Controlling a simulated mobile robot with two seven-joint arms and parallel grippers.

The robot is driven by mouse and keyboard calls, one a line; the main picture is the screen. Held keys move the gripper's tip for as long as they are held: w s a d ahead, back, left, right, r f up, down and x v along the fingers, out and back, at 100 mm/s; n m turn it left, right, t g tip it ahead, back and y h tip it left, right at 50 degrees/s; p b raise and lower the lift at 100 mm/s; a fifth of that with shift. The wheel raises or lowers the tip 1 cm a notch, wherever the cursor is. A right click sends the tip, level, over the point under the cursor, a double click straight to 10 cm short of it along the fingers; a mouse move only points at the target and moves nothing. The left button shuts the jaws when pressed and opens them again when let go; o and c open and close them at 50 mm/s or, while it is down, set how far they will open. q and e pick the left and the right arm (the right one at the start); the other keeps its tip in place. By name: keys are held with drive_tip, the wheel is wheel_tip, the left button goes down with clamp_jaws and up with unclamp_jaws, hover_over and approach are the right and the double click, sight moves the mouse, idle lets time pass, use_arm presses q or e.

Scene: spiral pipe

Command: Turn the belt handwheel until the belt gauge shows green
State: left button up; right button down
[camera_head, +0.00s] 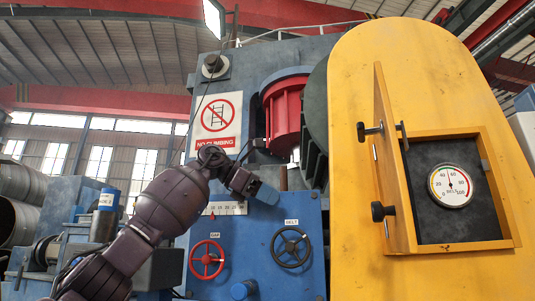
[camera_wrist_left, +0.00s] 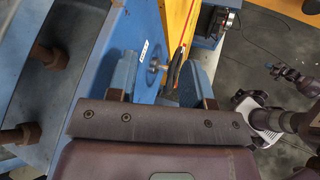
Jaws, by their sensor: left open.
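The black belt handwheel (camera_head: 291,246) is mounted on the blue panel under a BELT label. The round white belt gauge (camera_head: 450,186) sits in an open recess of the yellow housing. Its needle points nearly straight up, a little past 40; the colour under the needle is too small to tell. My left gripper (camera_head: 255,188) is above and left of the handwheel in the head view, apart from it. In the left wrist view my left gripper (camera_wrist_left: 162,82) is open and empty, with the handwheel (camera_wrist_left: 175,68) seen edge-on beyond and between its fingers.
A red GAP handwheel (camera_head: 207,260) is left of the belt handwheel, with a blue knob (camera_head: 243,289) low between them. A yellow door (camera_head: 390,160) stands open beside the gauge. A scale strip (camera_head: 228,208) lies above the wheels, partly behind my left arm.

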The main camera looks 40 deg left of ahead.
use_arm(q)
wheel_tip(320, 180, up, 9)
drive_tip(key=p, duration=0.3)
use_arm(e)
drive_tip(key=r, duration=0.3)
drive_tip(key=shift+s+d+r, duration=0.1)
drive_tip(key=shift+s+r, duration=0.1)
drive_tip(key=shift+r, duration=0.05)
drive_tip(key=shift+w+r, duration=0.15)
